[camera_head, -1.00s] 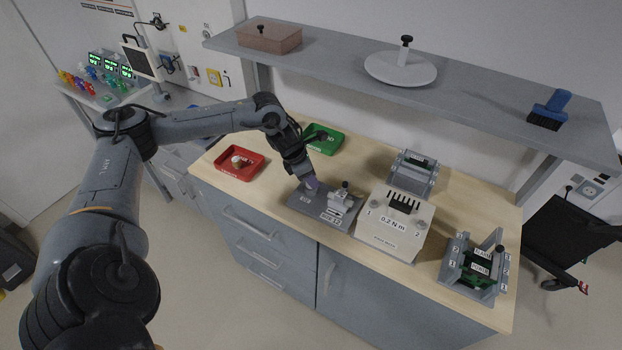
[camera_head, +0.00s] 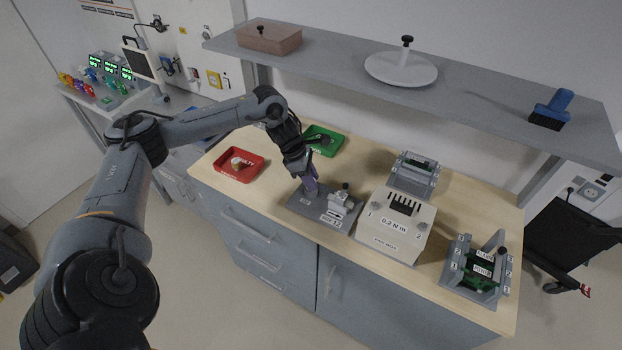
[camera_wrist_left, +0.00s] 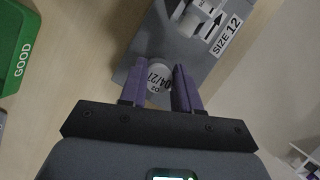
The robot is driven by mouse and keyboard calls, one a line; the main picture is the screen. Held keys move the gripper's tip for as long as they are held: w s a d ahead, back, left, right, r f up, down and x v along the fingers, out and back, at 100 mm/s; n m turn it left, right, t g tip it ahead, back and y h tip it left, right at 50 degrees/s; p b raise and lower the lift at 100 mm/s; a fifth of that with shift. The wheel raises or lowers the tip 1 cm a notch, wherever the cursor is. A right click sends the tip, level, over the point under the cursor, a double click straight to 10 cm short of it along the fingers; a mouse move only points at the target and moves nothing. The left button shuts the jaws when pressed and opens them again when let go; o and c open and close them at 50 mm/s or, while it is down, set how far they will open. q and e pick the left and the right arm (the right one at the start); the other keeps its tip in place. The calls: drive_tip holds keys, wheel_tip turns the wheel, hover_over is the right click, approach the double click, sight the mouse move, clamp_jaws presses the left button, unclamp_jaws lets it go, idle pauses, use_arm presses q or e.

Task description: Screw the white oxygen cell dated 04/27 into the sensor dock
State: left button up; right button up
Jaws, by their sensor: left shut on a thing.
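My left gripper (camera_head: 311,189) has purple fingers, shut on a white round cell (camera_wrist_left: 159,78) that reads 04/27 in the left wrist view. In the head view the fingers hide the cell. They point down over the left part of a grey base plate (camera_head: 301,203), which also shows in the left wrist view (camera_wrist_left: 178,50). The plate carries a light grey block (camera_head: 340,205) with a dark knob and a SIZE 12 label. I cannot tell whether the cell touches the plate, nor which part is the sensor dock. My right gripper is not in view.
A red tray (camera_head: 256,173) with a small pale round item stands left, a green tray (camera_head: 336,148) marked GOOD behind. A white box (camera_head: 386,243) marked 0.2 N m and grey holders (camera_head: 414,180) stand right of the plate. A grey shelf (camera_head: 330,58) spans above the back.

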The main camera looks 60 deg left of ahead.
use_arm(q)
drive_tip(key=shift+m+h, duration=0.3)
drive_tip(key=shift+m, duration=0.6)
drive_tip(key=shift+w+r+m+g+h+p, duration=0.1)
drive_tip(key=shift+m+g+h+p, duration=0.25)
drive_tip(key=shift+m, duration=0.45)
drive_tip(key=shift+m+g, duration=0.35)
drive_tip(key=shift+m, duration=0.95)
